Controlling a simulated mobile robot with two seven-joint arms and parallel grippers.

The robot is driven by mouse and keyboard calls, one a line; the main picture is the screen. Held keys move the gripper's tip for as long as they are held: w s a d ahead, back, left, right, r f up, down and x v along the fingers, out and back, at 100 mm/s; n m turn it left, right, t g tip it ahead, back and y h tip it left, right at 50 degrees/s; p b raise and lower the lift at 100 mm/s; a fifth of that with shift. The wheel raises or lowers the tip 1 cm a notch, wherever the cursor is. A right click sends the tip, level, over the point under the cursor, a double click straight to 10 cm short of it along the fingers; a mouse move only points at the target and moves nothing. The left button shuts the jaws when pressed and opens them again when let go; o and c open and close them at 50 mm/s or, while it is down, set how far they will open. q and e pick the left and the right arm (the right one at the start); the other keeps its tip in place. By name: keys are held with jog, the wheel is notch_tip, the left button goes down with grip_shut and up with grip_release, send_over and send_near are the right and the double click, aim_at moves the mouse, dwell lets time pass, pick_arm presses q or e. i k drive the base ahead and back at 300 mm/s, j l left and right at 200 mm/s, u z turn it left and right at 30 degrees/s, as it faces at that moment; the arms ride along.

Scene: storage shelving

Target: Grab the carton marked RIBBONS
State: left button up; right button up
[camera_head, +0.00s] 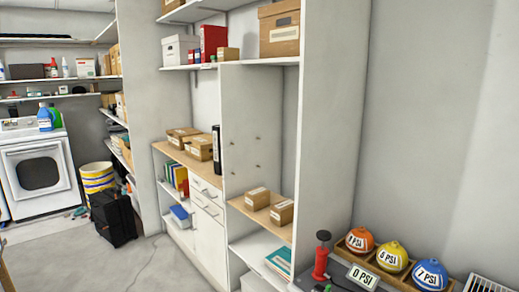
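Several brown cartons with pale labels stand on the white shelving, and their lettering is too small to read, so I cannot tell which one says RIBBONS. Two small cartons, one (257,198) behind the other (283,212), sit on the lower right wooden shelf. More cartons (202,149) sit on the wooden counter left of the divider. A larger carton (279,34) stands on the top shelf. A small brown box (228,54) is beside the red binders. Neither of my grippers is in view.
A red pump (321,258) and a wooden rack of orange, yellow and blue PSI balls (392,257) stand at the lower right, near the shelving. A black case (115,218) and a striped bin (97,177) stand at left. The floor (150,262) before the drawers is clear.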

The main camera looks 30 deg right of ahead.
aim_at(281, 212)
jog(key=i+j+z, duration=0.1)
jog(key=z, duration=0.25)
jog(key=i+j+z, duration=0.2)
jog(key=z, duration=0.15)
jog(key=i+j+z, duration=0.2)
jog(key=z, duration=0.15)
jog(key=i+j+z, duration=0.25)
jog(key=j, duration=0.3)
jog(key=i+j+z, duration=0.15)
jog(key=j, duration=0.15)
jog(key=i+j, duration=0.1)
jog(key=j, duration=0.3)
jog(key=i+j, duration=0.1)
jog(key=j, duration=0.25)
jog(key=i+j, duration=0.15)
jog(key=j, duration=0.25)
jog(key=i+j+z, duration=0.1)
jog(key=j, duration=0.25)
jog(key=i+j, duration=0.1)
jog(key=j, duration=0.3)
